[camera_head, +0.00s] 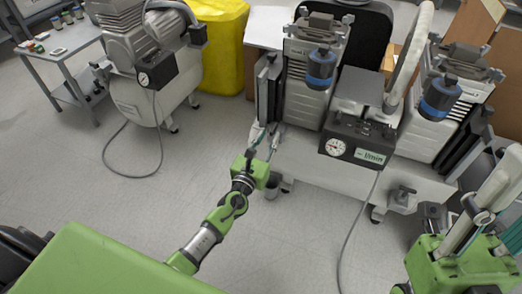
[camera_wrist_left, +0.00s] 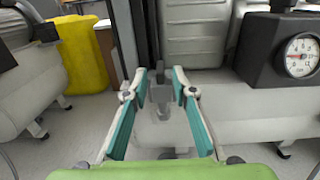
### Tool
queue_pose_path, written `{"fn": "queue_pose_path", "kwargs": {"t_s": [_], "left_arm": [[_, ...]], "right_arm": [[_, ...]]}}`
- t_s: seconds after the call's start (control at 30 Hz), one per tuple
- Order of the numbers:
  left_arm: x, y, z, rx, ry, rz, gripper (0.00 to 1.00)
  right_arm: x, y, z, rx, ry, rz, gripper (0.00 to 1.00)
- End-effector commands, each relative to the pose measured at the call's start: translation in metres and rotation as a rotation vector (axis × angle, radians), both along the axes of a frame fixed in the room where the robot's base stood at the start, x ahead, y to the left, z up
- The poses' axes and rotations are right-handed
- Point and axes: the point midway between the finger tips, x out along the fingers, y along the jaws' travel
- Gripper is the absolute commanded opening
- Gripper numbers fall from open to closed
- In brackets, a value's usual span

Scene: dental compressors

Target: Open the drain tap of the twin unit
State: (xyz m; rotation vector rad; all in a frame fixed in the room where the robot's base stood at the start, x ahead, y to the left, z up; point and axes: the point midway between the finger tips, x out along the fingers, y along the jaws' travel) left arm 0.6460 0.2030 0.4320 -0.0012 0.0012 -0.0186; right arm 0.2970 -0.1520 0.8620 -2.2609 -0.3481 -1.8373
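The twin unit (camera_head: 310,165) is a pale tank with two finned compressor heads, in the middle and right of the head view. My left gripper (camera_head: 266,141) is at the tank's left end, fingers pointing at it. In the left wrist view the fingers (camera_wrist_left: 160,80) are apart, with teal pads. A small grey fitting with an upright dark piece (camera_wrist_left: 161,76), which looks like the drain tap, shows between the fingertips; I cannot tell whether they touch it. Its handle position is unclear. My right gripper (camera_head: 484,212) is at the lower right, its finger gap unclear.
A single compressor (camera_head: 150,90), a yellow bin (camera_head: 225,50) and a grey table (camera_head: 62,55) are at the left. A hose (camera_head: 352,230) runs along the floor.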

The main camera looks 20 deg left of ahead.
Motion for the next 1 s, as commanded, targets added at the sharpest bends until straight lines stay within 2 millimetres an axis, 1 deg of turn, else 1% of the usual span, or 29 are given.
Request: {"fn": "queue_pose_path", "kwargs": {"t_s": [0.03,0.2,0.3,0.4,0.53,1.0], "left_arm": [[-0.012,0.0,-0.001,0.001,0.002,0.0,0.25],[-0.042,0.001,-0.001,0.002,0.001,0.0,0.25],[-0.054,0.002,-0.001,0.003,0.001,0.0,0.25],[-0.061,0.002,0.0,0.002,0.0,0.001,0.25],[-0.065,0.002,0.0,0.002,0.0,0.001,0.25],[-0.065,0.001,0.0,-0.001,0.0,0.0,0.25]], "right_arm": [[0.0,0.0,0.0,0.0,0.001,0.0,0.36],[0.0,0.0,0.0,0.0,0.001,0.0,0.36],[0.0,0.0,0.0,0.0,0.001,0.0,0.36],[0.0,0.0,0.0,0.0,0.001,0.0,0.36],[0.0,0.0,0.0,0.0,0.001,0.0,0.36],[0.0,0.0,0.0,0.0,0.001,0.0,0.36]]}}
